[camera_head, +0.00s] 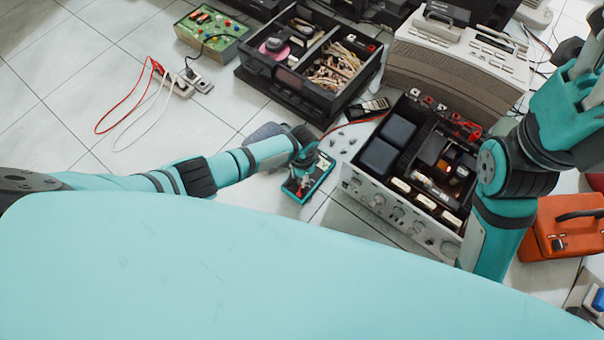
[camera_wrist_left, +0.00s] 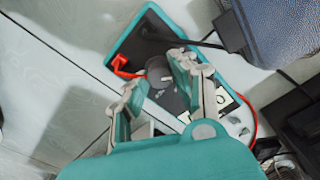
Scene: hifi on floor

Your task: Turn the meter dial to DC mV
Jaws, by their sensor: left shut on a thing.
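The meter (camera_head: 322,177) is a dark device with a teal rim, lying on the tiled floor below my left gripper (camera_head: 304,168). In the left wrist view the meter (camera_wrist_left: 141,45) shows its dark face with a red plug at its left side. Its round grey dial (camera_wrist_left: 158,70) sits between the fingertips of my left gripper (camera_wrist_left: 157,82), which is shut on it. The fingers and palm hide the lower part of the meter, and the dial's markings are too small to read. My right arm stands at the right of the head view, but its gripper is not in view.
An opened hi-fi unit (camera_head: 352,184) stands right of the meter. A black box of parts (camera_head: 262,79) and a beige device (camera_head: 440,88) are behind. A red case (camera_head: 541,244) lies right. Red and white cables (camera_head: 128,107) lie on bare tiles at left.

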